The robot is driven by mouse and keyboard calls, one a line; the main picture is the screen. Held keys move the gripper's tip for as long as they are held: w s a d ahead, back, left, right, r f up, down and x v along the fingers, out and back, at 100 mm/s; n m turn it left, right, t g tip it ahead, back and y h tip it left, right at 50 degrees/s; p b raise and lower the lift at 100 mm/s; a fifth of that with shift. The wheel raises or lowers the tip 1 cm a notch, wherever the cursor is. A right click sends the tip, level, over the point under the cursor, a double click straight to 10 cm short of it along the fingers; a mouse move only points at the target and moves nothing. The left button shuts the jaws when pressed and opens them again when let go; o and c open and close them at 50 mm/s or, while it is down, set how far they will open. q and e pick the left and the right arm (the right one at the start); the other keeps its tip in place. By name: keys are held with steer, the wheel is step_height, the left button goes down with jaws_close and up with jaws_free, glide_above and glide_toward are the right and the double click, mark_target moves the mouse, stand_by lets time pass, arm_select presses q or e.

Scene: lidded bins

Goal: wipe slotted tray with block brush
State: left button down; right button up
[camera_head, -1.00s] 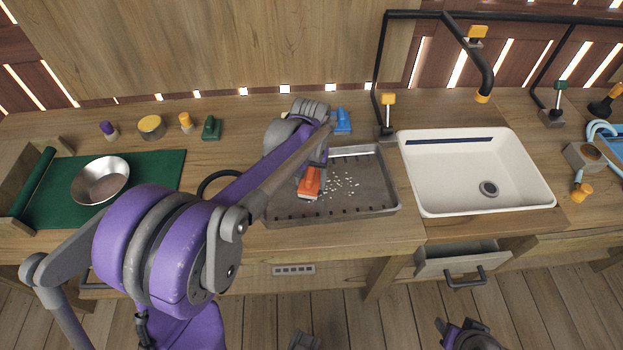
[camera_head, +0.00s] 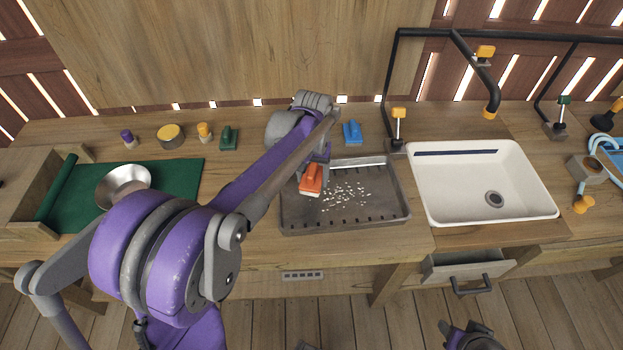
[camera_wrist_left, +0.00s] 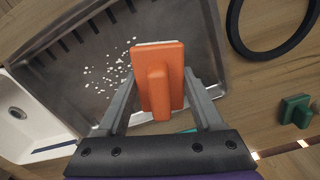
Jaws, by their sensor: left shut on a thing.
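The slotted tray (camera_head: 390,218) is a grey metal tray on the counter, left of the sink, with dark slots along its front. Small white flecks (camera_head: 345,196) lie scattered on its floor; they also show in the left wrist view (camera_wrist_left: 108,70). My left gripper (camera_head: 314,168) is shut on the orange block brush (camera_head: 312,181). The brush is over the tray's left part, beside the flecks; contact with the tray floor cannot be told. In the left wrist view the brush (camera_wrist_left: 158,85) sits between both fingers. My right gripper (camera_head: 466,335) shows partly at the bottom edge, its jaws unclear.
A blue block (camera_head: 352,133) stands behind the tray and a green block (camera_head: 228,140) to the left. A white sink (camera_head: 425,200) with a black tap is on the right. A metal bowl (camera_head: 123,183) rests on a green mat (camera_head: 180,180). A black ring (camera_wrist_left: 265,50) lies beside the tray.

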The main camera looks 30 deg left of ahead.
arm_select(q)
steer(key=shift+r+p, duration=0.4)
steer(key=shift+r, duration=0.55)
steer(key=shift+a, duration=0.1)
